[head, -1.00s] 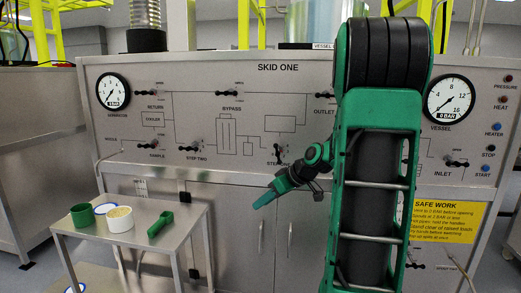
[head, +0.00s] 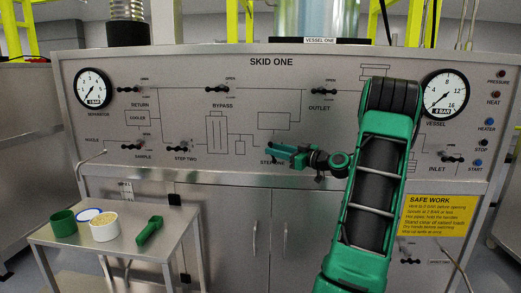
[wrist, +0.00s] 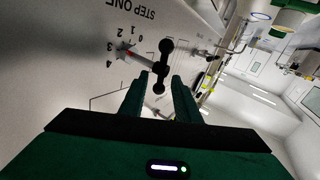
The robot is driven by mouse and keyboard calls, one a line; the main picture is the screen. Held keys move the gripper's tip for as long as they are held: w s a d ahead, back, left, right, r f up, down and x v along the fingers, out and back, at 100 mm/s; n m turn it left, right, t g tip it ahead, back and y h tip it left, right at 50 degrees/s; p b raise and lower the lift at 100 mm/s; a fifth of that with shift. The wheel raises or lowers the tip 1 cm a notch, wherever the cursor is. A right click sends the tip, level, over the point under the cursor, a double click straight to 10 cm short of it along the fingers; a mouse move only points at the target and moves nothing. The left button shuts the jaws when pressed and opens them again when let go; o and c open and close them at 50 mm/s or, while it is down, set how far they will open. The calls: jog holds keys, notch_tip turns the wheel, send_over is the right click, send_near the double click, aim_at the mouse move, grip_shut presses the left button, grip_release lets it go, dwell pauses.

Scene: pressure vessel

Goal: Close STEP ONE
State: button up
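In the wrist view the STEP ONE valve has a black bar handle with rounded knobs (wrist: 163,66) on a stem from the grey panel. A number scale (wrist: 117,48) from 0 to 4 with a small red mark sits beside it; the exact setting is unclear. The STEP ONE label shows upside down above. My gripper (wrist: 161,84) is open, its two green fingers pointing at the handle, whose near knob lies close to the fingertips; contact cannot be told. In the head view my gripper (head: 275,155) is in front of STEP ONE and hides most of the valve.
The SKID ONE panel (head: 150,75) carries other valves: STEP TWO (head: 181,149), SAMPLE (head: 135,146), BYPASS (head: 218,89), OUTLET (head: 323,91) and INLET (head: 450,157). A small side table (head: 120,245) at lower left holds cups and a green scoop.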

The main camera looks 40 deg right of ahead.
jog(key=w, duration=0.4)
jog(key=w+a, duration=0.1)
jog(key=w, duration=0.1)
jog(key=shift+w, duration=0.2)
grip_shut()
